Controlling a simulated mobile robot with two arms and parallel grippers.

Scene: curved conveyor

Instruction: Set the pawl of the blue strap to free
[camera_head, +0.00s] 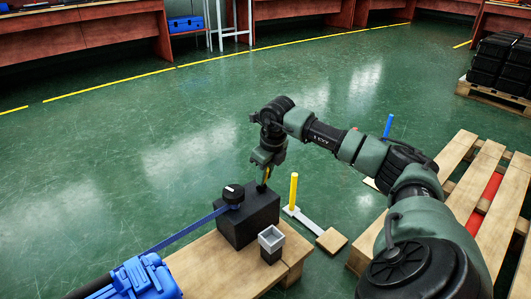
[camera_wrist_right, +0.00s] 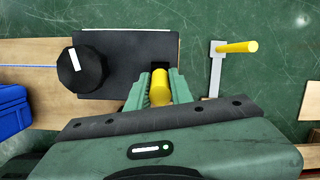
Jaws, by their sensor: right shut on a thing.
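The blue strap (camera_head: 186,235) runs straight from a blue body (camera_head: 150,277) at the bottom left to a black knob (camera_head: 233,194) with a white mark. The knob stands on a black block (camera_head: 246,222) on a wooden top. In the wrist view the strap reaches the knob (camera_wrist_right: 82,68) as a thin blue line. My right gripper (camera_wrist_right: 160,88) is shut on a yellow handle (camera_wrist_right: 160,90) at the block's right end, beside a dark slot. The handle's lower end is hidden, and I cannot tell the pawl's setting.
A yellow post (camera_head: 293,190) rises from a grey bar (camera_head: 303,219) just right of the block. A small grey open box (camera_head: 271,239) stands in front of the block. A blue post (camera_head: 388,125) and wooden slats (camera_head: 468,195) lie further right. The green floor behind is clear.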

